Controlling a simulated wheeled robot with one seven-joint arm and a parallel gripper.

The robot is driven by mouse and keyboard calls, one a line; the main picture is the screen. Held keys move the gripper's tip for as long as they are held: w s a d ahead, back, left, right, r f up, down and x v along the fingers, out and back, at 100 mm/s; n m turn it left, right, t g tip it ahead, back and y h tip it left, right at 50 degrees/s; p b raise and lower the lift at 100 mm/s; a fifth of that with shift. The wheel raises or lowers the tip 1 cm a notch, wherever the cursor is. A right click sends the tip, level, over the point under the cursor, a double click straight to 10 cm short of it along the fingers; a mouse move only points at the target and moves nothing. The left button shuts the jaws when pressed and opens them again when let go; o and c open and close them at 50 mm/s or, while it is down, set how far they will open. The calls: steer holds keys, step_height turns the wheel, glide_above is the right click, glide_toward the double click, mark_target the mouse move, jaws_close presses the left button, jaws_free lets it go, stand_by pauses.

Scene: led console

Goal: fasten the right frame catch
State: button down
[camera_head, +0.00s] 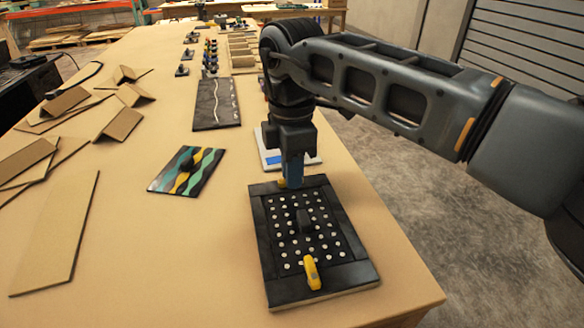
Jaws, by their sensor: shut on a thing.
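The led console (348,274) is a dark square frame on a pale base near the table's front right. One yellow catch (312,272) is on the near side, lying across the frame's inner edge. Another yellow catch (282,183) is on the far side, mostly hidden by my gripper (293,183). My gripper points down at the far edge, its blue fingers shut on that catch.
A teal and yellow patterned panel (205,164) with a dark knob lies to the left. A white and blue item (271,158) sits behind my gripper. Cardboard pieces (58,240) lie at the left. Bare table (170,260) separates them from the console.

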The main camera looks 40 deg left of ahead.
steer(key=n, duration=0.3)
steer(key=shift+d+r+n+p, duration=0.1)
steer(key=shift+n+p, duration=0.3)
steer(key=n, duration=0.4)
steer(key=shift+d+n, duration=0.15)
steer(key=shift+n, duration=0.15)
steer(key=n, duration=0.4)
steer(key=shift+d+n, duration=0.15)
steer(key=shift+n, duration=0.15)
steer(key=shift+w+d+n+b, duration=0.1)
steer(key=shift+n+b, duration=0.2)
steer(key=shift+n, duration=1.8)
steer(key=c, duration=1.1)
jaws_free()
steer(key=shift+c, duration=0.2)
